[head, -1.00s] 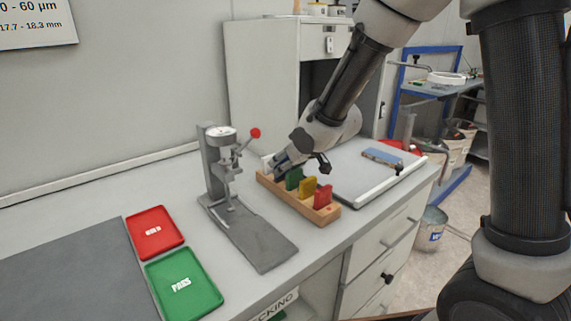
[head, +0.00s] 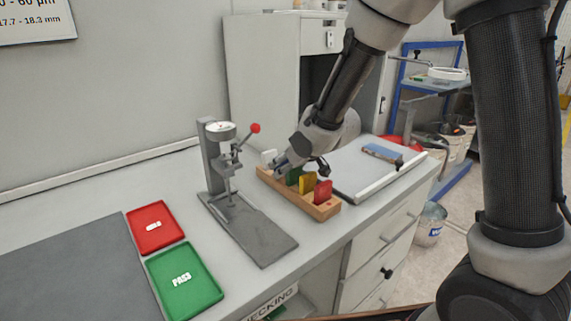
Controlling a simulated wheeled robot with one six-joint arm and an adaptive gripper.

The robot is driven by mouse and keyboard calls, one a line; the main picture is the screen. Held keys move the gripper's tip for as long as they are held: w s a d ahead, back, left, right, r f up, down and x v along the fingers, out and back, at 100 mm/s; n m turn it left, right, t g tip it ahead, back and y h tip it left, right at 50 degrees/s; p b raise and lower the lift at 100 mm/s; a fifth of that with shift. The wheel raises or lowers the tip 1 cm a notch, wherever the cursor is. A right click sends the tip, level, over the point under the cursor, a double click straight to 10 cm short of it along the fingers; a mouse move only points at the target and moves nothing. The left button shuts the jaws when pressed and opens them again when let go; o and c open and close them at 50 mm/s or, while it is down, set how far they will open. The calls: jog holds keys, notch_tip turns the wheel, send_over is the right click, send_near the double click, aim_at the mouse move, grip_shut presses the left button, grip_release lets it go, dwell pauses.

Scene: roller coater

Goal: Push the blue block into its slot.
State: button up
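A wooden rack (head: 297,203) stands on the bench with coloured blocks in a row. A red block (head: 323,191), a yellow block (head: 307,184) and a green block (head: 293,175) stand upright in it. A white block (head: 268,157) shows at the far left end.
A gauge stand (head: 219,165) with a red-knobbed lever stands left of the rack. A red tray (head: 155,228) and a green PASS tray (head: 184,281) lie further left. A white board (head: 350,174) with a blue-brown bar (head: 383,154) lies right of the rack.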

jog(key=o, duration=0.4)
jog(key=v, duration=1.2)
